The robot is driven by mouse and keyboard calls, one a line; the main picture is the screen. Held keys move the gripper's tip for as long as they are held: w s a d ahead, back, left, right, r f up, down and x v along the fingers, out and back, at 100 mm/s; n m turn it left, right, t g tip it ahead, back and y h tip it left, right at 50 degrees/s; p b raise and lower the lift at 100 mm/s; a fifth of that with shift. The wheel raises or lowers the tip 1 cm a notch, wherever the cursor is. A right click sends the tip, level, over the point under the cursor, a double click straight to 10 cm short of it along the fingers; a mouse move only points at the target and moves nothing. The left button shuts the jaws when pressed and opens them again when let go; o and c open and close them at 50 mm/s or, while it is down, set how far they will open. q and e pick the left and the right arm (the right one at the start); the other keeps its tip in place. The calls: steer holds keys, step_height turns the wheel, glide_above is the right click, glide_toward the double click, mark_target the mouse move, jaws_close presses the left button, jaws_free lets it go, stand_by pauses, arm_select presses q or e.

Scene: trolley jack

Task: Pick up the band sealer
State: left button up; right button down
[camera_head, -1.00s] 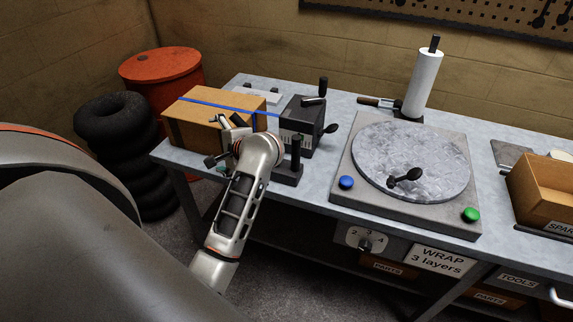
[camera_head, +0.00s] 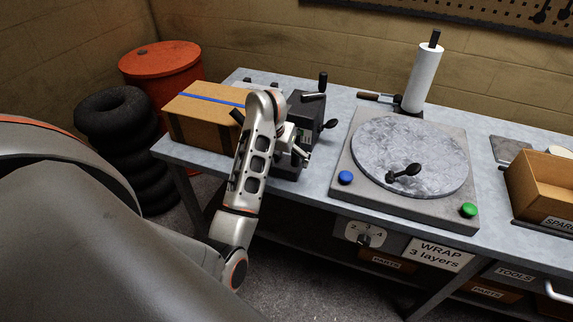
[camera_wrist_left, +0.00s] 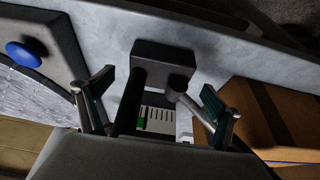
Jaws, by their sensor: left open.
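What looks like the band sealer is a small dark tool with a block base (camera_head: 287,172), at the front edge of the bench right of the strapped box. My arm hides part of it in the head view. My left gripper (camera_head: 298,150) is over it, with open fingers. In the left wrist view, the dark block (camera_wrist_left: 165,58) and a dark upright handle show between the spread fingers of the left gripper (camera_wrist_left: 155,98). The fingers look apart from the tool. My right gripper is not in view.
A cardboard box with a blue strap (camera_head: 200,97) stands left of the gripper. A dark cranked device (camera_head: 308,112) stands just behind. A turntable (camera_head: 410,155) with blue and green buttons is to the right. A film roll (camera_head: 424,78) stands upright at the back.

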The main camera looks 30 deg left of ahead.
arm_select(q)
steer(key=shift+x, duration=1.2)
steer(key=shift+w+a+f, duration=0.1)
steer(key=shift+f, duration=0.1)
steer(key=c, duration=2.1)
steer(key=shift+w+r, duration=0.1)
steer(key=shift+r, duration=0.05)
steer(key=shift+c, duration=0.3)
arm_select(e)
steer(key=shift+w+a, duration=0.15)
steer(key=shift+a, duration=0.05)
arm_select(q)
steer(key=shift+r, duration=0.15)
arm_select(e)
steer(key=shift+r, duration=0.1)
